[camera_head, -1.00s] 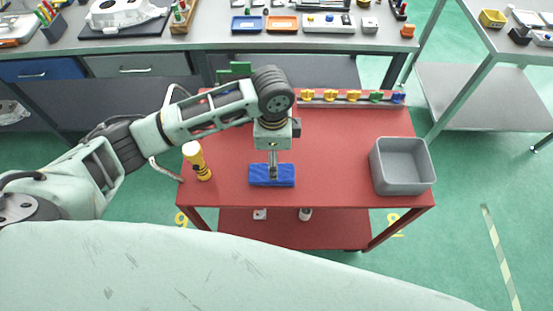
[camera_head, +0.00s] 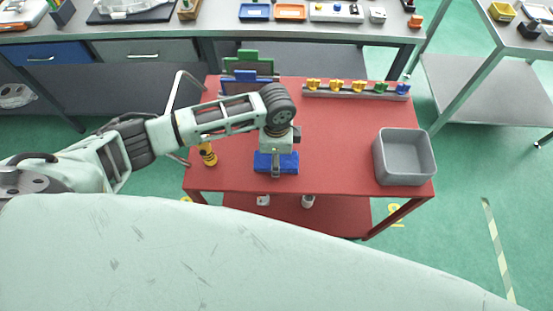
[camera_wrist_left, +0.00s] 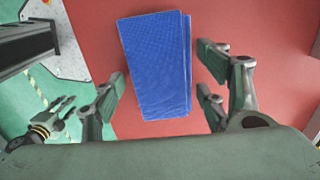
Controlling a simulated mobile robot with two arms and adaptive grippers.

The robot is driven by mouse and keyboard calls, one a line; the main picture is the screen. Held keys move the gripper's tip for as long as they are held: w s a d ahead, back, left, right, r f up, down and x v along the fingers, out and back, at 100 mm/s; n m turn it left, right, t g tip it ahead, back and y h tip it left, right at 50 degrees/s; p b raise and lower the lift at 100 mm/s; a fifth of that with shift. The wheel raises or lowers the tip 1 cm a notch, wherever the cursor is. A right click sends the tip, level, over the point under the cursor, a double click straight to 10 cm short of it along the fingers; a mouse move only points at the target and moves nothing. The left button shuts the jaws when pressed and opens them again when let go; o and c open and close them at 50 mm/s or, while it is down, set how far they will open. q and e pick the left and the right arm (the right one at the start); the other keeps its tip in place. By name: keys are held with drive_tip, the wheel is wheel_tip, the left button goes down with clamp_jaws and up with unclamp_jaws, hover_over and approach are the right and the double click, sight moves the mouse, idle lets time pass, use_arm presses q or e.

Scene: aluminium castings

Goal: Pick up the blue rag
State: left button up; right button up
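The blue rag (camera_head: 262,160) is a flat folded rectangle on the red cart top (camera_head: 340,135), near its front edge. My left gripper (camera_head: 276,172) is over the rag, pointing down. In the left wrist view the rag (camera_wrist_left: 157,65) lies between the spread fingers of my left gripper (camera_wrist_left: 165,85), with red surface showing on both sides. The fingers are open and apart from it. What looks like my right gripper (camera_wrist_left: 62,107) shows small at the left of the wrist view, over the floor, its fingers apart. It is not in the head view.
A yellow flashlight (camera_head: 208,155) stands left of the rag. A grey bin (camera_head: 405,179) is at the cart's right. A rail with several coloured pieces (camera_head: 358,91) and blue and green panels (camera_head: 247,76) are at the back. The cart's middle is clear.

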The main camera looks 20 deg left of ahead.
use_arm(q)
drive_tip(key=c, duration=0.6)
drive_tip(key=shift+c, duration=0.9)
use_arm(e)
drive_tip(key=shift+s+d, duration=0.15)
drive_tip(key=shift+s, duration=0.7)
use_arm(q)
drive_tip(key=shift+r, duration=0.1)
drive_tip(key=shift+c, duration=0.2)
use_arm(e)
drive_tip(key=shift+w+f, duration=0.1)
use_arm(q)
drive_tip(key=shift+r, duration=0.3)
drive_tip(key=r, duration=0.1)
drive_tip(key=r+b, duration=0.1)
drive_tip(key=r, duration=0.1)
drive_tip(key=shift+w+d+r, duration=0.15)
drive_tip(key=shift+d+r, duration=0.15)
drive_tip(key=shift+d, duration=0.1)
drive_tip(key=w+d+r+b, duration=0.2)
drive_tip(key=d+r, duration=0.4)
drive_tip(key=d, duration=0.4)
drive_tip(key=shift+w+d+r+b, duration=0.15)
drive_tip(key=shift+d+r+b, duration=0.2)
drive_tip(key=shift+b, duration=0.35)
use_arm(e)
drive_tip(key=f, duration=0.4)
drive_tip(key=shift+w+f, duration=0.1)
drive_tip(key=shift+w, duration=0.1)
